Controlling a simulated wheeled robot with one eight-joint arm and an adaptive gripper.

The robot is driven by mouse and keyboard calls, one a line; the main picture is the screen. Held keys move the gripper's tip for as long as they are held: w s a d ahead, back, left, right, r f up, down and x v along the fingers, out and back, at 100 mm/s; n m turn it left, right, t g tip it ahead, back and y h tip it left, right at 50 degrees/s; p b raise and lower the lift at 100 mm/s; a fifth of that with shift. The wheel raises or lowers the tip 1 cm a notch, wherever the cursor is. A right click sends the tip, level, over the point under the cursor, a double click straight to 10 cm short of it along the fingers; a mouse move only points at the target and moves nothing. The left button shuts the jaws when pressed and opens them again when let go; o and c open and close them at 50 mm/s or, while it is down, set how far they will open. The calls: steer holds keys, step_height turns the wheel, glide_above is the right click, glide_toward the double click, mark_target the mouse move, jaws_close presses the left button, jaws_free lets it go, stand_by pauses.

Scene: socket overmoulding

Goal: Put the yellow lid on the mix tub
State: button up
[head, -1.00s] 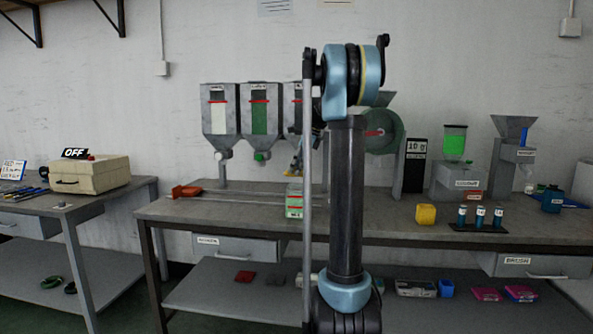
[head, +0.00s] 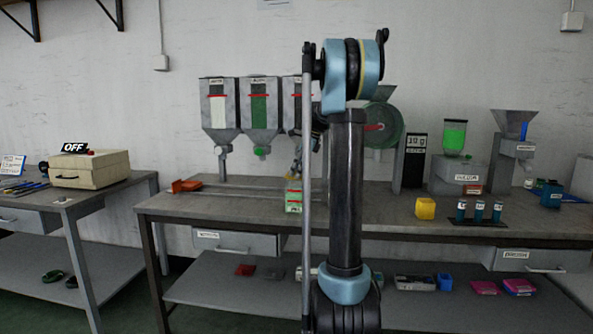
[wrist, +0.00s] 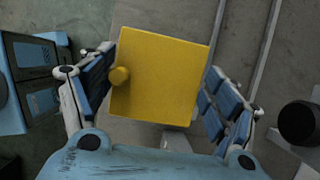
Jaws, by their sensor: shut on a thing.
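The yellow lid (wrist: 160,85) is a flat square plate with a round knob near its left edge. My gripper (wrist: 160,62) is shut on it, with one blue-padded finger on each side in the wrist view. In the head view my gripper (head: 297,168) is small and partly hidden behind my arm. A small pale-green tub with red and white markings (head: 293,197), which looks like the mix tub, stands on the bench just below it. I cannot tell whether lid and tub touch. In the wrist view the lid hides what is beneath it.
Hoppers (head: 258,105) stand behind the tub, and an orange-red item (head: 186,185) lies to its left. A yellow block (head: 425,208) and a rack of blue vials (head: 480,212) stand on the right. Rails (wrist: 255,60) run along the bench; a dark round thing (wrist: 299,122) is at right.

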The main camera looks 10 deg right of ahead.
steer(key=shift+f, duration=0.95)
steer(key=shift+f, duration=0.1)
steer(key=o, duration=1)
steer(key=shift+o, duration=0.2)
steer(key=v, duration=1.2)
